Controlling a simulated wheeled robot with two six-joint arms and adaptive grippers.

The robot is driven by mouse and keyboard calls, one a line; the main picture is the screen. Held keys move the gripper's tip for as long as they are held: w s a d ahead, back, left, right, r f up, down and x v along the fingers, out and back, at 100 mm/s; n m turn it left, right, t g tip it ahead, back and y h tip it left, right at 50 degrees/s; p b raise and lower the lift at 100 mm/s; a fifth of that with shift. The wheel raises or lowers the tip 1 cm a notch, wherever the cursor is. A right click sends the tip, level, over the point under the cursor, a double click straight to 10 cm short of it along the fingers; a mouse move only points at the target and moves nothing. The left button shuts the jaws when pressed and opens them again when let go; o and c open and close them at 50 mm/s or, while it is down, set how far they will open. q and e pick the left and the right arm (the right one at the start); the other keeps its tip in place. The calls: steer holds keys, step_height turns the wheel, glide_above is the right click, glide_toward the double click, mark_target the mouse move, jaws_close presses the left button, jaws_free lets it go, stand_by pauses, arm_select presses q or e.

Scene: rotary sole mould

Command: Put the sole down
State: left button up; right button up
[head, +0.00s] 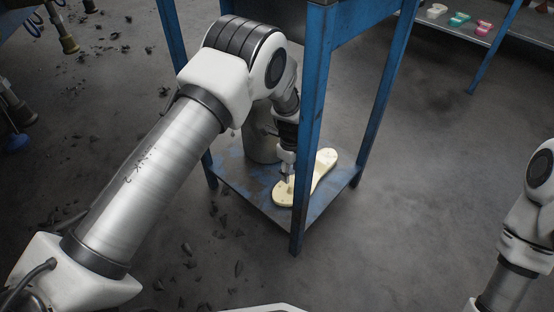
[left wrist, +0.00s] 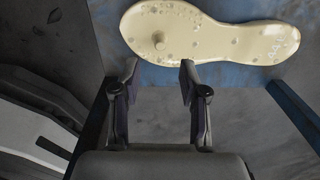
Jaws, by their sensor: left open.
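The sole (head: 322,168) is cream-coloured and lies flat on the lower shelf (head: 240,188) of a blue metal stand. It also shows in the left wrist view (left wrist: 215,38), where small bumps and a raised knob are visible on its upper face. My left gripper (head: 286,178) reaches in between the stand's legs and is at the sole's near end. In the left wrist view its two fingers (left wrist: 158,80) are apart with nothing between them, and the sole lies just beyond the tips. My right gripper is out of view; only part of my right arm shows at the right edge.
Blue legs (head: 308,130) of the stand rise close around my left arm. A grey cylinder (head: 262,140) stands on the shelf behind the gripper. A rack (head: 510,45) at the top right holds several coloured pieces. Dark debris lies on the floor.

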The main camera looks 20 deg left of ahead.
arm_select(q)
steer(key=s+a+f+n, duration=0.1)
steer(key=s+f+n, duration=0.1)
steer(key=s, duration=0.1)
steer(key=s+a+f+n, duration=0.1)
steer(key=s+f+n, duration=0.1)
steer(key=s, duration=0.1)
steer(key=s+a+f+n, duration=0.1)
steer(key=s+f+n, duration=0.1)
steer(key=s+f, duration=0.1)
steer(key=shift+s+a, duration=0.1)
steer(key=shift+a, duration=0.3)
steer(key=s+a+n, duration=0.2)
steer(key=s+n, duration=0.6)
steer(key=s, duration=0.5)
steer(key=s+a+f+n, duration=0.1)
steer(key=s+n, duration=0.7)
steer(key=s, duration=0.4)
steer(key=shift+s+a+n, duration=0.3)
steer(key=shift+s+a, duration=0.05)
steer(key=shift+s, duration=0.05)
